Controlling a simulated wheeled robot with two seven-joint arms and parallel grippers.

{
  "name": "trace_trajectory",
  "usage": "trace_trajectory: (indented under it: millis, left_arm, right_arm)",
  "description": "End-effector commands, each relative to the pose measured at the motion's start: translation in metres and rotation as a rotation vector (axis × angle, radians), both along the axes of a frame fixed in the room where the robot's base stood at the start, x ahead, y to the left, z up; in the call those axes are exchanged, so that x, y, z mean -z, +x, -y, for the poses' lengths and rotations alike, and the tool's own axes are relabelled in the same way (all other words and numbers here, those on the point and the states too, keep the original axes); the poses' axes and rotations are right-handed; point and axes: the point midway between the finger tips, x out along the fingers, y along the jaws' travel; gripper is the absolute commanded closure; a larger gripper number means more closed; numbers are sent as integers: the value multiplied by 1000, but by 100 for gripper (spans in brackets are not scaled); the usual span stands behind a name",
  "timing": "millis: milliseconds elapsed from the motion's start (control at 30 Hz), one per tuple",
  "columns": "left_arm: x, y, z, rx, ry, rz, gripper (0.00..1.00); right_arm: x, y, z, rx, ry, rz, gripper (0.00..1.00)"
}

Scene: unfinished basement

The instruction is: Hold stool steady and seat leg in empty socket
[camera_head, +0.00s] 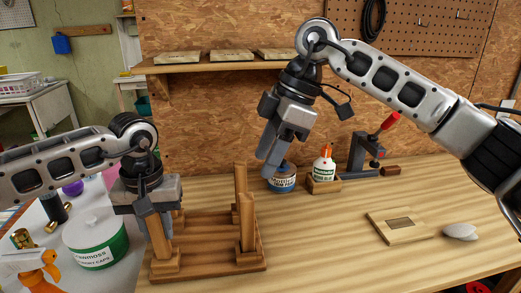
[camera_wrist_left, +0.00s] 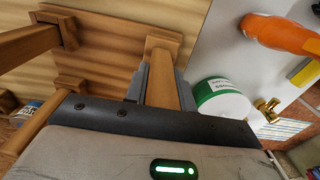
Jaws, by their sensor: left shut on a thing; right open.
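The wooden stool (camera_head: 212,252) lies upside down on the workbench, its legs pointing up from socket blocks. My left gripper (camera_head: 158,232) is shut around the front-left leg (camera_head: 160,240); the left wrist view shows that leg (camera_wrist_left: 163,85) between its fingers. The front-right leg (camera_head: 246,222) and back-right leg (camera_head: 240,182) stand upright in the head view. My right gripper (camera_head: 268,160) is open and empty, above and behind the stool. No loose leg is clearly visible.
A blue-labelled tin (camera_head: 283,180), a glue bottle (camera_head: 324,165) in a wooden holder and a red-handled clamp (camera_head: 365,150) stand at the back. A slotted wooden block (camera_head: 399,224) and a pale stone (camera_head: 460,231) lie right. A white-green tub (camera_head: 96,240) stands left. The bench's right-middle is clear.

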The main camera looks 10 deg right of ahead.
Motion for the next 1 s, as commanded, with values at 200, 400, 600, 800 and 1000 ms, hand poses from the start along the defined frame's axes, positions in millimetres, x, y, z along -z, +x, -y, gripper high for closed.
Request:
trace_trajectory:
  millis: [200,400,600,800,1000]
  left_arm:
    - [-1,0,0,0,-1,1,49]
    - [-2,0,0,0,-1,1,49]
    - [-26,1,0,0,-2,5,49]
    - [-70,1,0,0,-2,5,49]
    - [-105,0,1,0,-2,3,49]
  right_arm:
    - [0,0,0,0,0,0,53]
    - [0,0,0,0,0,0,53]
    - [0,0,0,0,0,0,53]
    - [0,0,0,0,0,0,53]
    - [0,0,0,0,0,0,53]
